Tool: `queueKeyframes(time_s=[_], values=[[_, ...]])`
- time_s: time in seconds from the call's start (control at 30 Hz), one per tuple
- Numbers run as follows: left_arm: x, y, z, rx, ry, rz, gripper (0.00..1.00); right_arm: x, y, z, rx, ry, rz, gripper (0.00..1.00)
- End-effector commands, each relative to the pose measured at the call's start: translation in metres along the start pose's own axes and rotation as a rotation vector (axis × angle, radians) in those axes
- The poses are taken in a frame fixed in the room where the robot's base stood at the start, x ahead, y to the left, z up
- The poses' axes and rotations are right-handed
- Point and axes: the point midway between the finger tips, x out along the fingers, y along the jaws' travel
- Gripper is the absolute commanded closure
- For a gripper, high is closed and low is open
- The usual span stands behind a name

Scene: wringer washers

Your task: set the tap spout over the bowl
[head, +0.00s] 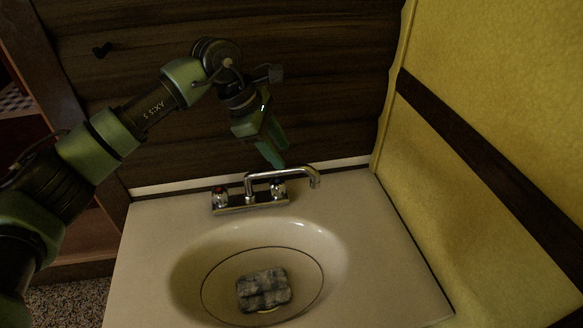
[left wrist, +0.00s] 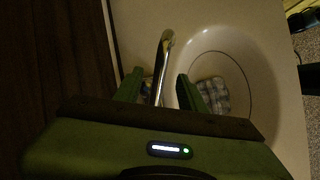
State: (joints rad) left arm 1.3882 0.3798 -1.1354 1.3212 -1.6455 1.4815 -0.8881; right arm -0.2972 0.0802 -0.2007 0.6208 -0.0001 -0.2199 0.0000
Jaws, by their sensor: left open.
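The chrome tap spout (head: 290,173) rises from the tap base behind the sink and points right, its tip by the back right of the bowl rim. The cream bowl (head: 330,250) is set in the counter. My left gripper (head: 277,157) is open, pointing down just above and behind the spout. In the left wrist view the spout (left wrist: 163,60) shows between the two fingers of the left gripper (left wrist: 157,80); I cannot tell whether they touch it. My right gripper is not in view.
A folded checked cloth (head: 263,290) lies in the bowl. Two tap handles (head: 220,195) flank the spout's foot. A yellow wall (head: 480,180) stands close on the right, and a dark wooden wall (head: 330,80) behind. The counter right of the bowl is clear.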

Motion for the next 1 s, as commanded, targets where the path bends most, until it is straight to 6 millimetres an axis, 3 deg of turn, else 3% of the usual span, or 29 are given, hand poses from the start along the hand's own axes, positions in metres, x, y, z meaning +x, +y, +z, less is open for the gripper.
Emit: queueKeyframes(time_s=[0.5,0.87,1.0], values=[[0.068,-0.001,-0.001,0.001,0.008,-0.005,0.59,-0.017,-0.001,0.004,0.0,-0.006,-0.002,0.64],[0.075,-0.001,-0.001,0.001,0.007,-0.002,0.59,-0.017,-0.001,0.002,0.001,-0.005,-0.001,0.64],[0.075,-0.001,-0.001,0.001,0.007,-0.002,0.98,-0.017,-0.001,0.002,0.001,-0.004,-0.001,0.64]])
